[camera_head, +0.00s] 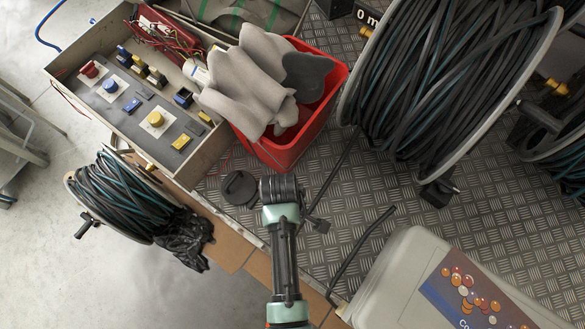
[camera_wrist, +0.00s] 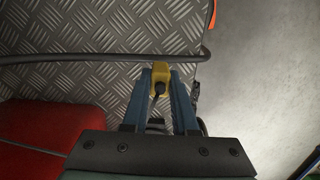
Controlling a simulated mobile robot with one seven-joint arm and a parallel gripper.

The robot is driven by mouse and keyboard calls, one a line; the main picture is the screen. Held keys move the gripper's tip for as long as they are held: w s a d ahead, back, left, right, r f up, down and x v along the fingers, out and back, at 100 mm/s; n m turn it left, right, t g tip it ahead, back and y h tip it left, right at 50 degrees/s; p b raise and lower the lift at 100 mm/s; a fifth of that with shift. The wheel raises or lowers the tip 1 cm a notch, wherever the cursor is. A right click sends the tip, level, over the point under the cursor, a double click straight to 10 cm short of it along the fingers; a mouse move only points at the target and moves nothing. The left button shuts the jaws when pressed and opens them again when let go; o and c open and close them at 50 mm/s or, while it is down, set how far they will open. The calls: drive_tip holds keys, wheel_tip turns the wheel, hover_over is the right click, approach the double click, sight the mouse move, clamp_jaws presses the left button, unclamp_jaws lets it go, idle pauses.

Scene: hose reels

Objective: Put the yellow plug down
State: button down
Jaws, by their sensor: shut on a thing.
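The yellow plug (camera_wrist: 160,73) sits between the tips of my gripper (camera_wrist: 161,82) in the wrist view. The gripper is shut on it. The dark end of the plug points back toward the gripper's palm. The plug is over the grey tread-plate surface (camera_wrist: 105,28), near its right edge. I cannot tell whether it touches the plate. In the head view my arm covers the plug and the gripper's fingers; the arm's end is over the tread plate near its lower left edge.
Bare plate lies right of my arm.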

drive_tip(key=shift+w+f, duration=0.1)
drive_tip(key=shift+f, duration=2.05)
drive_tip(key=shift+b, duration=0.3)
drive_tip(key=c, duration=0.7)
unclamp_jaws()
drive_tip(key=shift+f, duration=0.1)
wheel_tip(320, 180, up, 12)
drive_tip(key=a+p, duration=0.1)
drive_tip(key=shift+w, duration=0.45)
